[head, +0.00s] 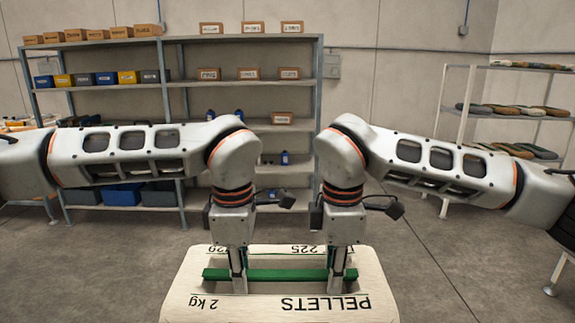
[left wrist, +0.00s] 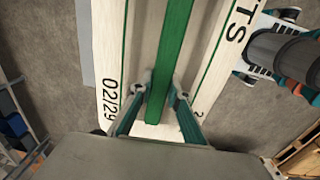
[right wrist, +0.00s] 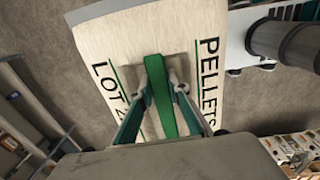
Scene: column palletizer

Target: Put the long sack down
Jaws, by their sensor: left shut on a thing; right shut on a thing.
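The long cream sack (head: 275,302), printed PELLETS, lies level across the bottom of the head view, in front of me. A raised green strip (head: 285,274) runs along its top. My left gripper (head: 240,286) is shut on the strip toward the sack's left part, and my right gripper (head: 338,286) is shut on it toward the right. Both wrist views show fingers astride the strip, in the left wrist view (left wrist: 158,92) and the right wrist view (right wrist: 164,86). The sack's underside is hidden, so I cannot tell what is beneath it.
A grey shelf rack (head: 170,88) with small boxes and blue bins (head: 122,194) stands behind. A second rack (head: 445,110) with several sacks stands at the right. Bare concrete floor (head: 110,265) lies around. A flat grey edge (left wrist: 85,45) shows beside the sack.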

